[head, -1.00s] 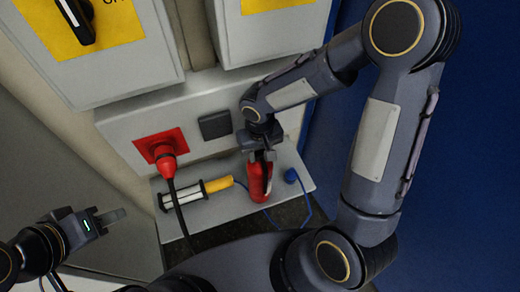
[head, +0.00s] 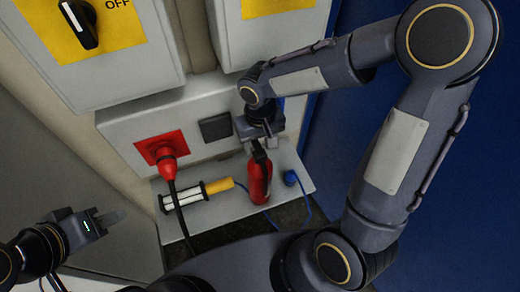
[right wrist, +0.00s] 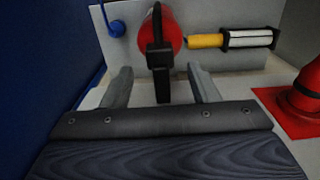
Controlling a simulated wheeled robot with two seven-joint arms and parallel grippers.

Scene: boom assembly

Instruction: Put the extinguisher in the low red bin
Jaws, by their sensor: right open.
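The red extinguisher (head: 258,182) with a black top stands on the grey ledge (head: 225,208). In the right wrist view its red body (right wrist: 168,30) and black handle (right wrist: 160,65) show. My right gripper (head: 260,142) is open just above the extinguisher's top. In the right wrist view, the handle lies between its two spread fingers (right wrist: 162,82), with gaps on both sides. My left gripper (head: 115,217) is at the lower left, away from the extinguisher; its finger gap is unclear. No low red bin is in view.
A yellow-handled lamp (head: 200,192) lies on the ledge left of the extinguisher. A red plug (head: 166,160) with a black cable is in the wall socket. A blue plug (head: 290,176) with a cord sits at right. A blue wall (head: 340,120) bounds the right side.

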